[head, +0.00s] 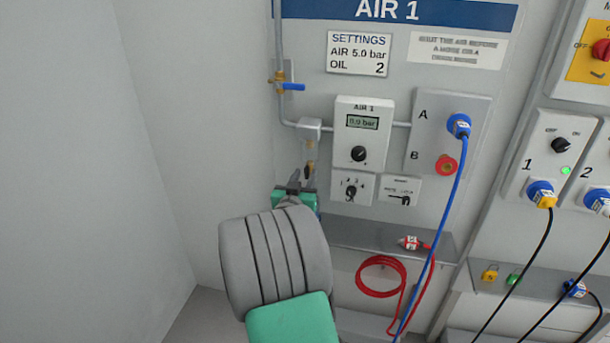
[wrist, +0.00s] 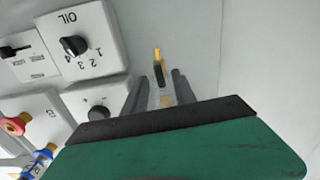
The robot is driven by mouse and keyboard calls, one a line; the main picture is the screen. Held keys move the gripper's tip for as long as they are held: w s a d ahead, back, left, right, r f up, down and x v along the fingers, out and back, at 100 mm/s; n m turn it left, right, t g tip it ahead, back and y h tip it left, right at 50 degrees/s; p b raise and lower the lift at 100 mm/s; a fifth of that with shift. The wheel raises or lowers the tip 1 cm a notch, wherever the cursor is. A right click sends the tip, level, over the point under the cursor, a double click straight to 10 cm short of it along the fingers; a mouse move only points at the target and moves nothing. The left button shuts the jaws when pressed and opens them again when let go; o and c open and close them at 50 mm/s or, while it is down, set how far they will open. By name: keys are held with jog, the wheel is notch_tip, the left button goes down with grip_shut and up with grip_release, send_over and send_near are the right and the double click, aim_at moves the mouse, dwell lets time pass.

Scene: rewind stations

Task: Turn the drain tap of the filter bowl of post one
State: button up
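The filter unit (head: 309,129) of post AIR 1 is on the wall at the left of the regulator. Its clear bowl (head: 310,149) hangs below and holds something amber. The small brass and black drain tap (head: 310,168) is at the bottom, partly behind my gripper (head: 301,178). In the wrist view the tap (wrist: 158,68) shows a yellow tip and black body just beyond my fingertips, near the middle of the gap. My gripper (wrist: 159,84) is open, with one finger at each side. Contact with the tap cannot be told.
The regulator box (head: 361,133), OIL dial box (head: 351,188) and another switch box (head: 400,191) are close at the right. A blue-handled valve (head: 290,87) is above. A grey shelf (head: 385,238) with a red hose (head: 380,275) is below. Bare wall is at the left.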

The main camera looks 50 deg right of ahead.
jog(key=shift+w+d, duration=0.15)
jog(key=shift+d, duration=0.1)
jog(key=shift+c, duration=0.4)
grip_shut()
